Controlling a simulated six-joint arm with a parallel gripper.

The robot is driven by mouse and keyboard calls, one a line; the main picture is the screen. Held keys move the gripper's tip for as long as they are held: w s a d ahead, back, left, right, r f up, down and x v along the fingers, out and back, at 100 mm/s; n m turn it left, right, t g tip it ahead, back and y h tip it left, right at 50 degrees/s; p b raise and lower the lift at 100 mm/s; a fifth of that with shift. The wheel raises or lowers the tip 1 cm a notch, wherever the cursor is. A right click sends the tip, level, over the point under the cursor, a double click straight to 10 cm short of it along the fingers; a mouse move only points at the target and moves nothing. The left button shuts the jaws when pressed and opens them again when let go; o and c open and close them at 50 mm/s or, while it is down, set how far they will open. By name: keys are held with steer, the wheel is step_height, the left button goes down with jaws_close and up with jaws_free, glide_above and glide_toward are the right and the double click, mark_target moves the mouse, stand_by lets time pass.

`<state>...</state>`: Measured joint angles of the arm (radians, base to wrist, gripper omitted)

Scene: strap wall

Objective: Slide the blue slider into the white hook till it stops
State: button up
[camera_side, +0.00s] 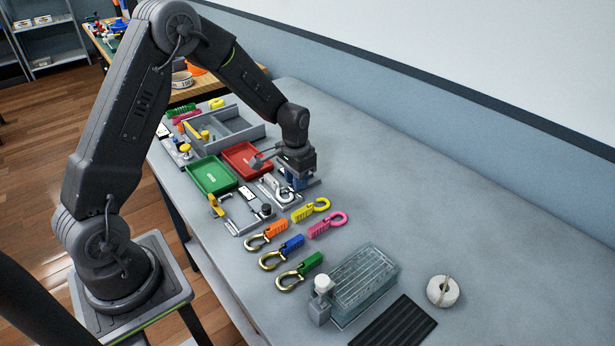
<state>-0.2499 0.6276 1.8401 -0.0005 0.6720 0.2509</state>
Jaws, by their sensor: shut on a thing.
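My gripper (300,177) points down over a small grey fixture plate (287,204) on the table. It is shut on a blue piece (288,179), which looks like the blue slider and is mostly hidden by the fingers. The white hook (267,187) lies on the same plate, just left of my gripper. The blue piece is close beside the hook; I cannot tell whether they touch or how far one is inside the other.
A red tray (262,171) and a green tray (193,172) stand to the left. Several coloured hooks, one a gold hook with a blue body (291,244), lie in front. A clear ribbed box (378,268) and a white roll (443,291) are nearer. The table at right is clear.

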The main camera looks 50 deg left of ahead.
steer(key=o, duration=0.6)
steer(key=shift+c, duration=0.2)
steer(key=shift+r, duration=3)
steer(key=shift+r, duration=0.1)
steer(key=shift+c, duration=0.8)
step_height(320, 180, up, 4)
steer(key=shift+r, duration=0.25)
steer(key=c, duration=0.5)
steer(key=shift+r, duration=0.65)
